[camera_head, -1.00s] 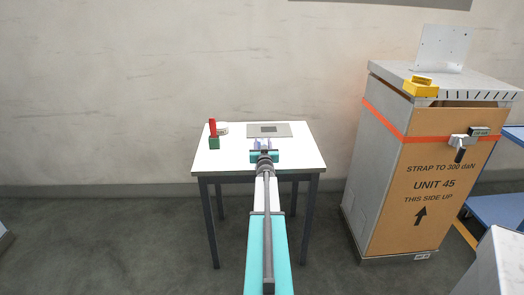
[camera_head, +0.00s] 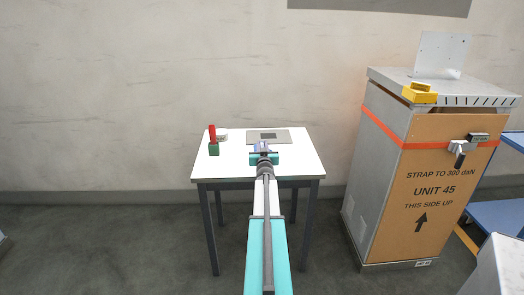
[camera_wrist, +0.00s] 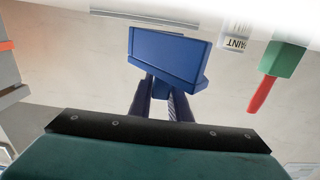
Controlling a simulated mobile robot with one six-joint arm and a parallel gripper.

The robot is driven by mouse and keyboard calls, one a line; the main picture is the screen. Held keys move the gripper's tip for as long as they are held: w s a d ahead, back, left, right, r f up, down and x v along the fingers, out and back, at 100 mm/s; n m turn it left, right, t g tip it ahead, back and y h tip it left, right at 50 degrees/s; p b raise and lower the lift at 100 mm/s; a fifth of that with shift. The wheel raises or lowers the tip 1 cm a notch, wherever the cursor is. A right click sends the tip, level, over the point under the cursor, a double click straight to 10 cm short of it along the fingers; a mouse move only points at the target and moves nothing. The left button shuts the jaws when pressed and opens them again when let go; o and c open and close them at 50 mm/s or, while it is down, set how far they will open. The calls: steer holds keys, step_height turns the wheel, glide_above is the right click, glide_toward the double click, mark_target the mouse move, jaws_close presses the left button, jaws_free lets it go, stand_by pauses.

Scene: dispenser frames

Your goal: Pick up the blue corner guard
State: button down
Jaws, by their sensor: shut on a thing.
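The blue corner guard (camera_wrist: 165,54) is an angled blue piece held at the fingertips of my gripper (camera_wrist: 162,92) in the wrist view. My gripper is shut on it, with both dark fingers against its near side. In the head view my gripper (camera_head: 263,150) is over the white table (camera_head: 228,171), and only a little blue shows at its tip. I cannot tell whether the guard touches the table top.
A green block with a red handle (camera_head: 213,149) and a white can labelled PAINT (camera_wrist: 235,38) stand left on the table. A grey plate (camera_head: 281,137) lies behind my gripper. Right of the table stands a large crate (camera_head: 430,200) with a yellow item (camera_head: 419,95) on top.

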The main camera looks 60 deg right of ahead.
steer(key=shift+r, duration=0.85)
steer(key=s+a+p, duration=0.1)
steer(key=s+a, duration=0.3)
steer(key=s, duration=0.2)
steer(key=s+a+r+p, duration=0.1)
steer(key=s+a, duration=0.3)
steer(key=s, duration=0.3)
steer(key=shift+s+a, duration=0.25)
steer(key=shift+s, duration=0.05)
steer(key=shift+r, duration=0.1)
steer(key=shift+w, duration=0.15)
